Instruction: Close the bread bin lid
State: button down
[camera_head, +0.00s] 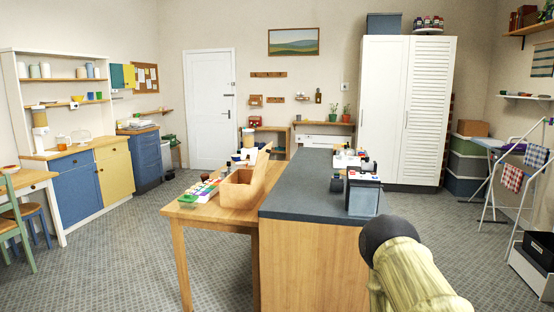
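The bread bin (238,190) is a light wooden box on the wooden table, near the table's right end by the dark counter. Its lid (261,176) stands raised and tilted at the bin's right side, so the bin is open. My arm shows at the lower right, in front of the counter, as a pale yellow-green link with a dark rounded end. My gripper's fingers are not in view. The arm is apart from the bin, with the counter between them.
The dark-topped counter (301,196) adjoins the wooden table (187,210). A toaster-like appliance (363,192) stands on the counter's right side. Colourful items (200,191) lie left of the bin. A drying rack (513,170) stands at right. Carpet is clear at left and between counter and rack.

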aim_at(263, 155)
jog(key=u, duration=0.55)
jog(key=i, duration=0.45)
jog(key=u, duration=0.6)
jog(key=i, duration=0.6)
jog(key=z, duration=0.1)
